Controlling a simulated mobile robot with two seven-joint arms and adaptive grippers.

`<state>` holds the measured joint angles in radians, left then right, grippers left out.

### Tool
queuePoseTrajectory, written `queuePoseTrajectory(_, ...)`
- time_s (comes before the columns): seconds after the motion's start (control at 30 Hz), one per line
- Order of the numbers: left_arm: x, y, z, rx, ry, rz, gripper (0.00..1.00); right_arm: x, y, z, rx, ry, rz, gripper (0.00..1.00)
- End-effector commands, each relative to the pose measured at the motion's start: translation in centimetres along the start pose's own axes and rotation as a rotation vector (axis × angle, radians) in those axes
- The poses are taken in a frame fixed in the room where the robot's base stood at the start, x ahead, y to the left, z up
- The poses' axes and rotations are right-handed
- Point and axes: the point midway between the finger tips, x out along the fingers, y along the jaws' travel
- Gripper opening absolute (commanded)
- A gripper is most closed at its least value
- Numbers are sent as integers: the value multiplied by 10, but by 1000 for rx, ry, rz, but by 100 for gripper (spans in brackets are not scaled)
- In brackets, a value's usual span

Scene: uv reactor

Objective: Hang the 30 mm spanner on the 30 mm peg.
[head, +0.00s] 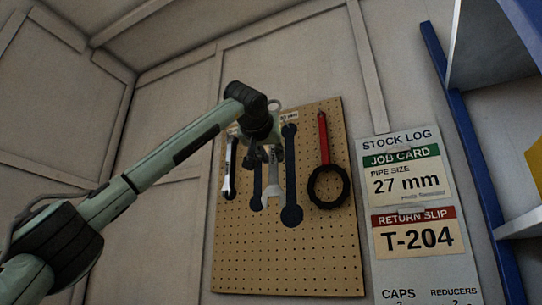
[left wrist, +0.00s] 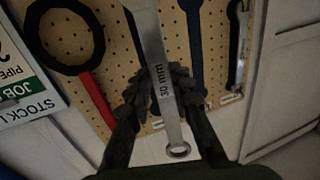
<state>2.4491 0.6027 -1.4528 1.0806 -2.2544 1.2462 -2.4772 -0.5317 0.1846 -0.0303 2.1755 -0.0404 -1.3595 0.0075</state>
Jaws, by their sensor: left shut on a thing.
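The 30 mm spanner (head: 272,186) is silver grey, and "30 mm" reads on its shank in the left wrist view (left wrist: 163,75). My left gripper (head: 266,155) is shut on its shank, also seen in the left wrist view (left wrist: 166,88). In the head view the spanner is roughly upright, ring end up and open jaw down, in front of the pegboard (head: 280,255). Dark blue tool outlines, a narrower one (head: 257,188) and a larger one (head: 292,190), show on either side of it. The 30 mm peg cannot be made out. My right gripper is not in view.
Another silver spanner (head: 228,182) hangs at the board's left. A red-handled tool with a black ring (head: 323,140) hangs at the right. A stock log sheet (head: 408,160) is on the wall, beside blue-edged shelving (head: 470,130). The lower board is clear.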

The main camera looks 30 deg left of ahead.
Motion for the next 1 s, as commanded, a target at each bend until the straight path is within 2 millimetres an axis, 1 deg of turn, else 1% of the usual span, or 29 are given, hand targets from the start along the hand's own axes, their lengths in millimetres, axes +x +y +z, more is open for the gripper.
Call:
queuePoseTrajectory(0.27,15,5,0,0,3,0,0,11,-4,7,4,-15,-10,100)
queuePoseTrajectory(1.0,56,16,3,0,3,1,0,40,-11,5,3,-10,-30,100)
